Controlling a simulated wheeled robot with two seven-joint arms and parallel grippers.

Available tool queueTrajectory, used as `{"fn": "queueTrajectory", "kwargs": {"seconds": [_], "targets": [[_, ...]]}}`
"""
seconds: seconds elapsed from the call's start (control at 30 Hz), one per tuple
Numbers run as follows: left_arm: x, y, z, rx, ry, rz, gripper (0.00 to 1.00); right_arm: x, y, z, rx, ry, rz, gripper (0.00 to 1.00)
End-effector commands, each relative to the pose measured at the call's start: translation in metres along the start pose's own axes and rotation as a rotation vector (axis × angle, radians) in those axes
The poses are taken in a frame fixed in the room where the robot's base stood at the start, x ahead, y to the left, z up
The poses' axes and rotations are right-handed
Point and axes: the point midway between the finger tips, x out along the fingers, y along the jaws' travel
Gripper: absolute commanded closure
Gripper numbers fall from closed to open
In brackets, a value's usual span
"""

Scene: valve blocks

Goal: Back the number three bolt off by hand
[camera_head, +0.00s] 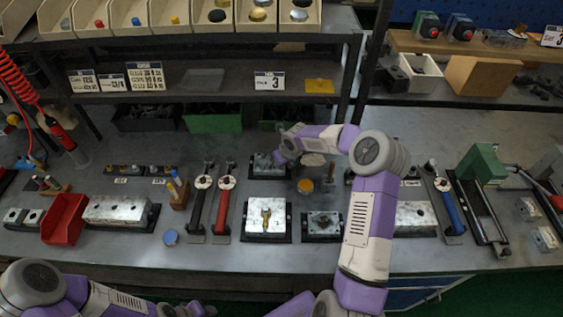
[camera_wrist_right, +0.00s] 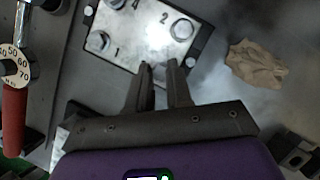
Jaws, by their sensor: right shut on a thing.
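A metal valve block (camera_wrist_right: 143,42) with stamped numbers 1, 2 and 4 fills the top of the right wrist view. In the head view the same block (camera_head: 262,171) sits at the back middle of the bench. Bolt heads show beside the 2 (camera_wrist_right: 182,29) and the 1 (camera_wrist_right: 100,41). My right gripper (camera_wrist_right: 162,68) is at the block's near right corner, its fingers shut on the number three bolt, which they mostly hide along with its stamp. In the head view the right gripper (camera_head: 281,159) is over the block. My left gripper is not in view.
A crumpled tan cloth (camera_wrist_right: 256,63) lies right of the block. A red torque wrench (camera_head: 222,204) stands to the left. Two more blocks on dark bases (camera_head: 266,220) (camera_head: 323,224) stand nearer the front edge. A shelf (camera_head: 205,85) overhangs the back.

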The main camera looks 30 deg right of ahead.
Motion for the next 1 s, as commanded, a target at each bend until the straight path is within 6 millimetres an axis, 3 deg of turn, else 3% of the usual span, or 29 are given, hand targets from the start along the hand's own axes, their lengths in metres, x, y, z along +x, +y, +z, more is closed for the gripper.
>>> {"fn": "queueTrajectory", "kwargs": {"seconds": [0.47,0.5,0.67,1.0], "targets": [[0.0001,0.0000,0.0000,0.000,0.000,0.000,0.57,0.0004,0.0000,-0.0013,-0.054,0.002,0.024,1.00],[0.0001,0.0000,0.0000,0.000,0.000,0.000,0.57,0.0004,0.0000,-0.0014,-0.054,0.002,0.024,0.74],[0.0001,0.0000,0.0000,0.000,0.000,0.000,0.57,0.0003,-0.0004,-0.0012,-0.054,0.002,0.023,0.51],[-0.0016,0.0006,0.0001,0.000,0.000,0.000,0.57,-0.0053,-0.0009,-0.0001,-0.053,0.000,0.022,0.51]]}}
